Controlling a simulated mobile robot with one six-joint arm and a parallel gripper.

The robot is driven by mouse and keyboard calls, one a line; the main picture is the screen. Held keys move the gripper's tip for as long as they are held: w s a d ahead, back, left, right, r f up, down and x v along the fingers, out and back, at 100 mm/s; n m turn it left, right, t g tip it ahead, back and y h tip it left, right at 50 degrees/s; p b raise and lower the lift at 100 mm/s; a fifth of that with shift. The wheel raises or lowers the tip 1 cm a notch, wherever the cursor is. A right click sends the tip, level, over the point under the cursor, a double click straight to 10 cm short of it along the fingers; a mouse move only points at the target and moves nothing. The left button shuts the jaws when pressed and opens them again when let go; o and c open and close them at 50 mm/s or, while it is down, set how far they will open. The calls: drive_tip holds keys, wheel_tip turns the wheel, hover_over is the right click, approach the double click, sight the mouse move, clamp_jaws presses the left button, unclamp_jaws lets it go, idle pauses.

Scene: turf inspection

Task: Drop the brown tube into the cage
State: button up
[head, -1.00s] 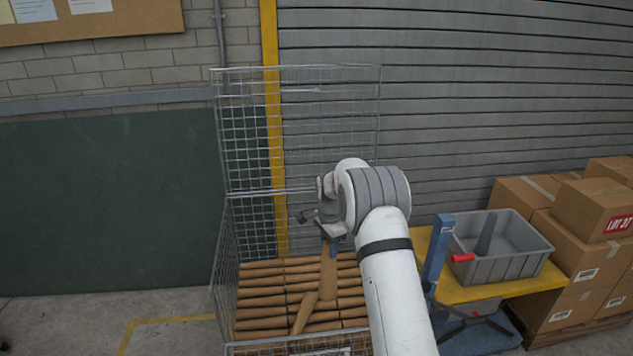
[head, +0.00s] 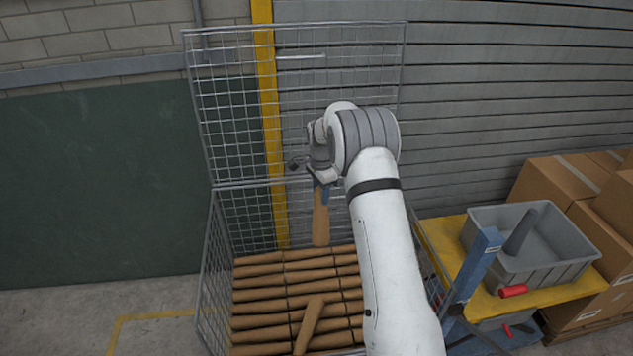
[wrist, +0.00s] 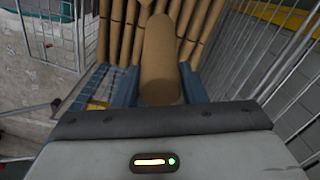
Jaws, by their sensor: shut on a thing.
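A brown tube (head: 320,222) hangs nearly upright from my gripper (head: 322,182), above the tubes in the cage. In the wrist view the brown tube (wrist: 161,60) sits between the two blue fingers of my gripper (wrist: 150,88), which is shut on it. The wire mesh cage (head: 207,275) stands below, its tall back panel raised against the wall. Rows of brown tubes (head: 270,293) lie in it, and one loose tube (head: 309,325) lies slanted across them. My arm hides the cage's right part.
A yellow-topped cart (head: 445,240) with a blue post (head: 474,268) stands right of the cage. On it is a grey bin (head: 566,262) holding a dark grey tube (head: 520,229). Cardboard boxes (head: 560,185) are stacked behind. The floor left of the cage is clear.

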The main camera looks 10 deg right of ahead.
sight(322, 206)
drive_tip(key=shift+d+f+b, duration=0.15)
drive_tip(key=shift+f+b, duration=1.1)
drive_tip(key=shift+f, duration=1.65)
drive_tip(key=o, duration=1.3)
drive_tip(key=shift+c, duration=0.2)
drive_tip(key=shift+r+b, duration=0.95)
drive_tip(key=shift+r, duration=3)
drive_tip(key=shift+r, duration=0.1)
